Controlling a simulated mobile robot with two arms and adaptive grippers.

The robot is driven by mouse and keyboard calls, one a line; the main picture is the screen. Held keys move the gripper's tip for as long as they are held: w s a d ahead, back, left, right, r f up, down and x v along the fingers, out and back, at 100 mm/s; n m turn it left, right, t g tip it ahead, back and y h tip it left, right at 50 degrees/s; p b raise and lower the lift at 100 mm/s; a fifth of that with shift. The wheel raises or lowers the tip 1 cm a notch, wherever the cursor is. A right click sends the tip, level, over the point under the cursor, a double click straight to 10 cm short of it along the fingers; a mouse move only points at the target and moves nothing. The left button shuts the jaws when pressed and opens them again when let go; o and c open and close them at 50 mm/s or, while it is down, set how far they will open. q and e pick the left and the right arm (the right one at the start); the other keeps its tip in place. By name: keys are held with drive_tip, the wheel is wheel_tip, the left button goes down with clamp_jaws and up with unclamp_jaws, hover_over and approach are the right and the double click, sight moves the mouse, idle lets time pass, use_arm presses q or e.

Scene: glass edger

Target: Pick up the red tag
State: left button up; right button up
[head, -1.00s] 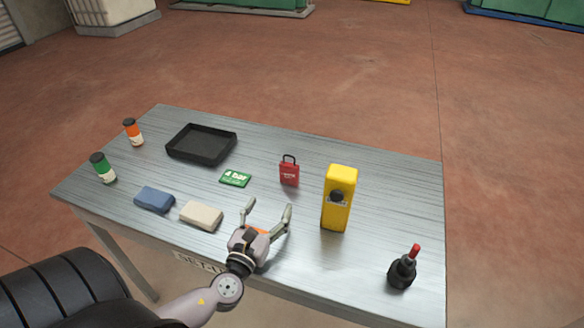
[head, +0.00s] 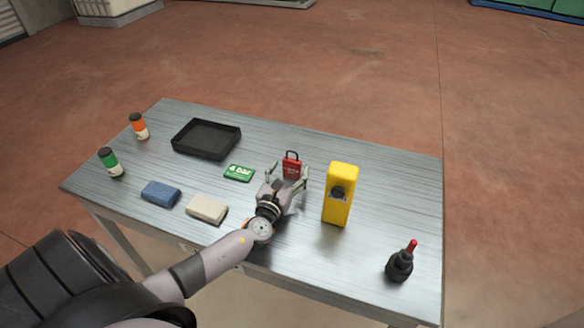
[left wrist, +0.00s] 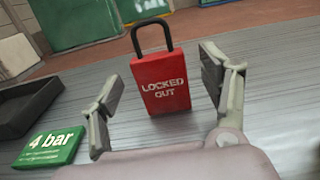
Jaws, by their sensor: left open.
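The red tag (head: 291,166) stands upright on the metal table, a padlock-shaped piece with a dark loop on top. In the left wrist view the red tag (left wrist: 161,83) reads "LOCKED OUT" and is fully visible between and beyond the fingers. My left gripper (head: 287,172) is open, low over the table, with its fingertips close to the tag on either side. I cannot tell whether a finger touches the tag. My right gripper is not in view.
A green "4 bar" card (head: 239,173) lies left of the tag, with a black tray (head: 207,139) behind it. A yellow box (head: 340,194) stands to the right. Blue (head: 161,193) and beige (head: 207,209) blocks lie at the front left. The table behind the tag is clear.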

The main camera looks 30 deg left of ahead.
use_arm(q)
drive_tip(key=shift+x, duration=1.45)
drive_tip(key=shift+f, duration=0.1)
drive_tip(key=shift+s, duration=0.1)
drive_tip(key=shift+c, duration=0.2)
drive_tip(key=c, duration=1.2)
